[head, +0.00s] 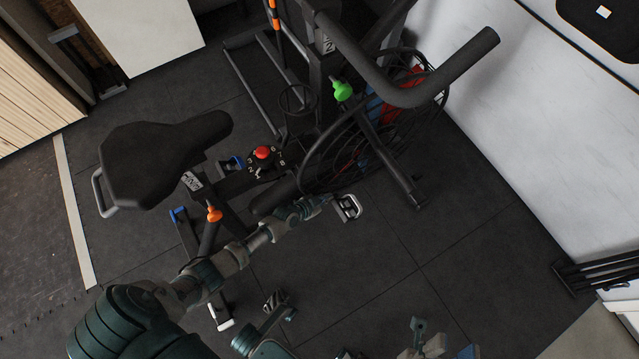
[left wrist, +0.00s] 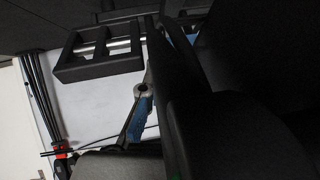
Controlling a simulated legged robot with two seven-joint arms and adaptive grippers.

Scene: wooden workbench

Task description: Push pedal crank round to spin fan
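The exercise bike's fan wheel (head: 318,168) sits in a dark round cage at the centre right in the head view. A pedal (head: 349,207) with a pale metal edge sticks out below the cage. My left gripper (head: 322,201) is at the left side of this pedal, close to it or touching; I cannot tell which. Its fingers are too small and dark to read. In the left wrist view a black-framed pedal (left wrist: 72,66) with a silver bar shows at upper left. The crank is mostly hidden. My right gripper (head: 420,330) seems to be at the bottom edge, with its fingers unclear.
The black seat (head: 155,160) and the handlebar (head: 430,88) stand high above the frame. A red knob (head: 263,152) sits on the frame. A white wall (head: 530,130) is on the right. The dark mat floor (head: 470,240) is clear at the lower right.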

